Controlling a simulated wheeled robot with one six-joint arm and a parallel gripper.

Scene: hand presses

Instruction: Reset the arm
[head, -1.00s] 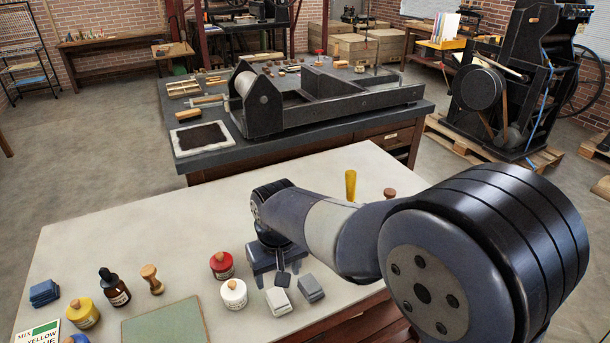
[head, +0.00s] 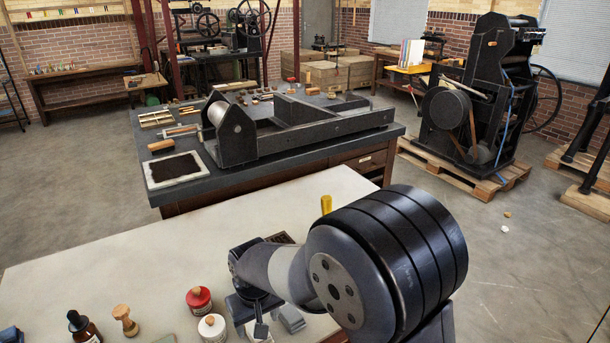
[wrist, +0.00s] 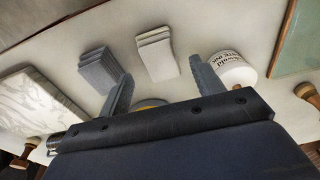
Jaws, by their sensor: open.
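My gripper (wrist: 162,80) is open over the pale worktable (head: 120,262), its two grey fingers spread apart in the wrist view. In the head view it points down at the lower middle, partly covered by my arm. A stack of grey blocks (wrist: 97,70) and a stack of pale blocks (wrist: 156,55) lie beyond the fingers. A white jar (wrist: 234,68) shows beside the right finger; it stands near a red-lidded jar (head: 198,299) in the head view. Part of something yellow (wrist: 150,103) shows between the fingers, mostly hidden by the gripper body.
A marble slab (wrist: 38,112) and a green mat (wrist: 296,45) lie at the sides of the wrist view. A dark bottle (head: 82,326) and a wooden-handled tool (head: 125,319) stand at front left. A proof press (head: 231,133) sits on the table behind.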

